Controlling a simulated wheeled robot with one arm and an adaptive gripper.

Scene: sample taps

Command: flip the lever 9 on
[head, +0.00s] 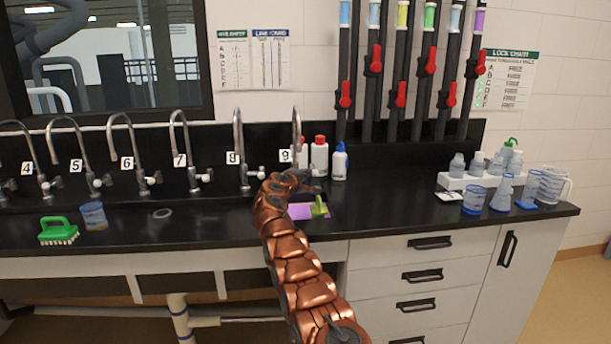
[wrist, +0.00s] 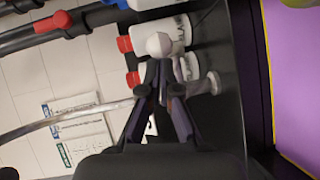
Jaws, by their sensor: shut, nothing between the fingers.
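Tap 9 (head: 296,128) is the rightmost in the row, a curved silver spout with a "9" label beside it. In the wrist view its spout (wrist: 75,118) runs in from the left. A rounded white knob (wrist: 159,45), apparently the end of lever 9, shows just beyond my fingertips. I cannot tell whether they touch it. My gripper (head: 308,186) is at the base of tap 9, shut and empty; it also shows in the wrist view (wrist: 158,88). In the head view my gripper and arm hide the lever and lower tap, so its setting is unclear.
White red-capped bottles (head: 319,157) and a blue-and-white bottle (head: 339,162) stand close right of tap 9. A purple patch (head: 299,212) and a yellow-green item (head: 320,207) lie below the gripper. Tap 8 (head: 239,150) is to the left. The counter (head: 395,200) is clear at centre right.

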